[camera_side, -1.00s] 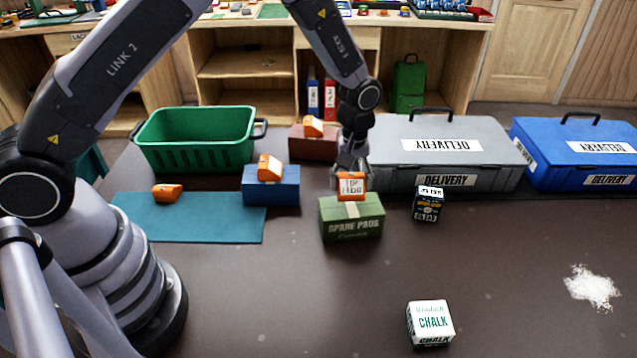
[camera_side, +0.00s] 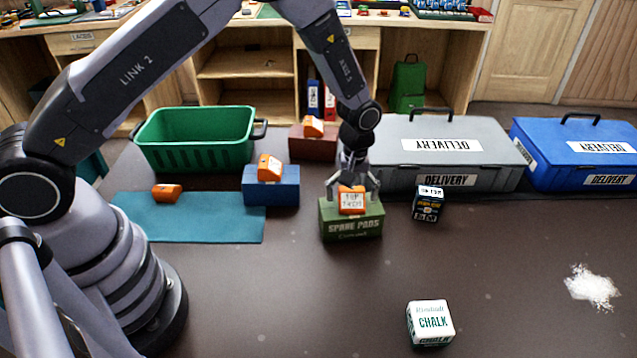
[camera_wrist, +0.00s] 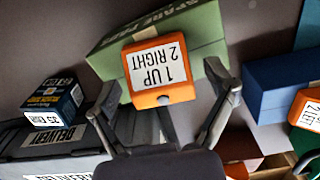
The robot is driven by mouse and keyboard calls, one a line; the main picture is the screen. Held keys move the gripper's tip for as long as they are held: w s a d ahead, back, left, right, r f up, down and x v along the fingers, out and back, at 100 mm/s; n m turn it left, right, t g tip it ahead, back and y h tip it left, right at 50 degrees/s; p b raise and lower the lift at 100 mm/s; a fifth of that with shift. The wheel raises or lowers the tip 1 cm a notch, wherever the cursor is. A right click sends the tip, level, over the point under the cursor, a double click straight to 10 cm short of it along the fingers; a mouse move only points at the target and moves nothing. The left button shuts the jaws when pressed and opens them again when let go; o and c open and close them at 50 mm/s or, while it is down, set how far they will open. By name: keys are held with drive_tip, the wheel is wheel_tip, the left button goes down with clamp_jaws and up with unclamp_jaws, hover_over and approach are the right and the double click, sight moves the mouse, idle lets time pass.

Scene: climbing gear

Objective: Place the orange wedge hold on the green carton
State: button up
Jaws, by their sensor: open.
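The orange wedge hold (camera_side: 351,201) with a white label rests on top of the green carton (camera_side: 352,225). In the wrist view the hold (camera_wrist: 165,97) shows its label reading "1 UP 2 RIGHT", with the green carton (camera_wrist: 205,45) beneath it. My gripper (camera_side: 352,190) is open right above the carton, its fingers spread on either side of the hold. In the wrist view the fingers of my gripper (camera_wrist: 164,80) stand apart from the hold, with gaps visible.
Other orange holds sit on the blue carton (camera_side: 271,193), the brown carton (camera_side: 298,145) and the teal mat (camera_side: 200,222). A green basket (camera_side: 200,150) is at back left. A grey delivery case (camera_side: 400,178) and a small dark box (camera_side: 428,205) are close on the right.

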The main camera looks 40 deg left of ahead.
wheel_tip(320, 180, up, 12)
wheel_tip(320, 180, up, 12)
drive_tip(key=r+m+t, duration=0.1)
drive_tip(key=m+t, duration=0.1)
hover_over(352, 192)
drive_tip(key=s+a, duration=0.5)
drive_tip(key=s+a+r+m+t, duration=0.1)
drive_tip(key=s+a+r+m, duration=0.1)
drive_tip(key=s, duration=0.6)
drive_tip(key=s+a+r+m+t, duration=0.1)
drive_tip(key=s+a+r+m, duration=0.1)
drive_tip(key=s, duration=0.6)
drive_tip(key=s+a+r+m+t, duration=0.1)
drive_tip(key=s+a+r+m, duration=0.2)
drive_tip(key=s, duration=0.5)
drive_tip(key=shift+s+a+r+t, duration=0.2)
drive_tip(key=shift+a+r+t, duration=0.1)
drive_tip(key=shift+a+r, duration=0.45)
